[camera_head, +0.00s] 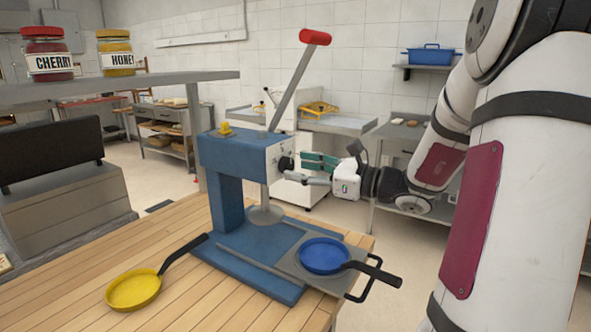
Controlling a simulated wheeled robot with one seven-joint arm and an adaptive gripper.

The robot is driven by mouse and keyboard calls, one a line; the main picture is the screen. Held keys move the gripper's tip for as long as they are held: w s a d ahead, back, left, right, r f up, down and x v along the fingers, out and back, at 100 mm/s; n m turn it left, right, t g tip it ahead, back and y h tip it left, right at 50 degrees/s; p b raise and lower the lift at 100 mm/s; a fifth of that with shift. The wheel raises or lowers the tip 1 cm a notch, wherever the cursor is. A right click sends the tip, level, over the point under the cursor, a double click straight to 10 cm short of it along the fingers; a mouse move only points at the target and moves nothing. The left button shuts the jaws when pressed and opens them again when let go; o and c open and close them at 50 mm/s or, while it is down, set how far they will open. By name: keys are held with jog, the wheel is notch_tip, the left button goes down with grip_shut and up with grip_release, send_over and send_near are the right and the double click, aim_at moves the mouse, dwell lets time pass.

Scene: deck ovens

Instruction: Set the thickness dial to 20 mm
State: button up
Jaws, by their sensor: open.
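A blue press (222,190) stands on the wooden table, with a tall lever ending in a red grip (314,37). A small black dial (285,163) sits on the right end face of its head. I take this for the thickness dial; its marks and setting are too small to read. My gripper (301,168) comes in from the right with its teal-padded fingers open. The fingertips are close to the dial, one a little above and one a little below its level. I cannot tell whether they touch it.
A blue pan (323,254) rests on the press's grey plate (293,262), its handle reaching right. A yellow pan (133,290) lies on the table (185,254) at front left. A shelf (150,82) holds cherry (47,54) and honey (114,53) jars.

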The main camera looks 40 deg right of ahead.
jog(key=shift+x, duration=1)
jog(key=c, duration=1.1)
jog(key=shift+c, duration=0.2)
